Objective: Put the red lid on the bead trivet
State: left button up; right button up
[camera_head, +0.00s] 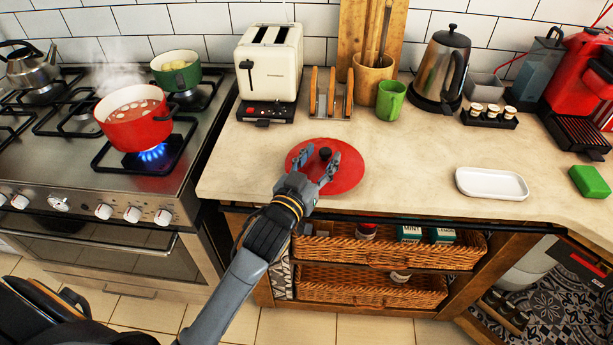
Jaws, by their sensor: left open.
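The red lid (349,174) is a round disc with a black knob (325,152), lying on the countertop near its front edge. My left gripper (321,157) comes in from the front and is over the lid. Its fingers are open, spread to either side of the knob. I cannot tell whether they touch the lid. I cannot make out a bead trivet in this view. My right gripper is not in view.
A red pot (134,122) steams over a lit burner on the stove at left. A toaster (269,62), toast rack (331,95), green mug (390,99) and kettle (443,65) stand behind the lid. A white tray (492,184) lies to the right, with clear counter between.

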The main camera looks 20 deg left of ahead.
pick_arm(q)
jog(key=s, duration=0.9)
jog(key=shift+s+a+b, duration=0.15)
jog(key=shift+a+b, duration=0.25)
jog(key=s+a+f+g+y, duration=0.2)
jog(key=s+f+g, duration=0.4)
jog(key=f, duration=0.5)
jog(key=s+f+m+g, duration=0.1)
jog(key=s+f+g, duration=0.3)
jog(key=s, duration=0.3)
jog(key=s+f+g, duration=0.4)
jog(key=s, duration=0.4)
notch_tip(320, 180, down, 22)
jog(key=f+g+p, duration=0.1)
jog(key=g, duration=0.1)
jog(key=s+a+f+g+p, duration=0.1)
jog(key=s+a+f, duration=0.2)
jog(key=s+f, duration=1.3)
jog(key=shift+s+a+f, duration=0.2)
jog(key=shift+s+f, duration=0.15)
jog(key=shift+s, duration=0.65)
